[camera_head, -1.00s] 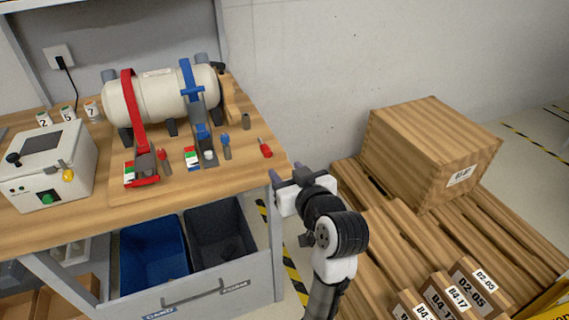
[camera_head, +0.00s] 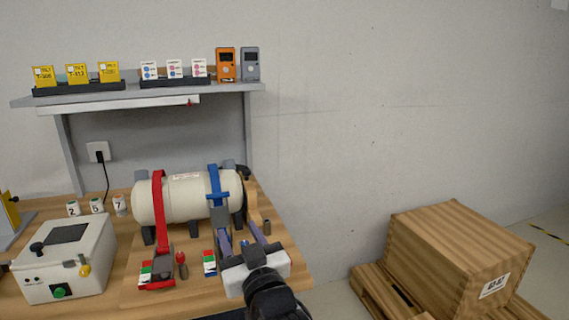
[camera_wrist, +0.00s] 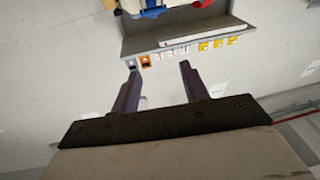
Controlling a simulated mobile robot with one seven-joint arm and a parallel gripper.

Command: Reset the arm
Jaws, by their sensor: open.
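My gripper (camera_head: 241,238) is open and empty. In the head view it is raised in front of the right end of the workbench, with its fingers pointing away from me toward the wall. It covers part of the bench top and some small items behind it. In the wrist view my gripper (camera_wrist: 160,70) shows two dark fingers spread apart, with nothing between them but the grey wall and the shelf beyond.
A cream tank (camera_head: 185,198) with red and blue straps lies on the workbench (camera_head: 115,285), close beyond my gripper. A control box (camera_head: 65,262) is at left. A shelf (camera_head: 215,92) holds tags and two devices. A wooden crate (camera_head: 440,255) stands right. Wall space between is clear.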

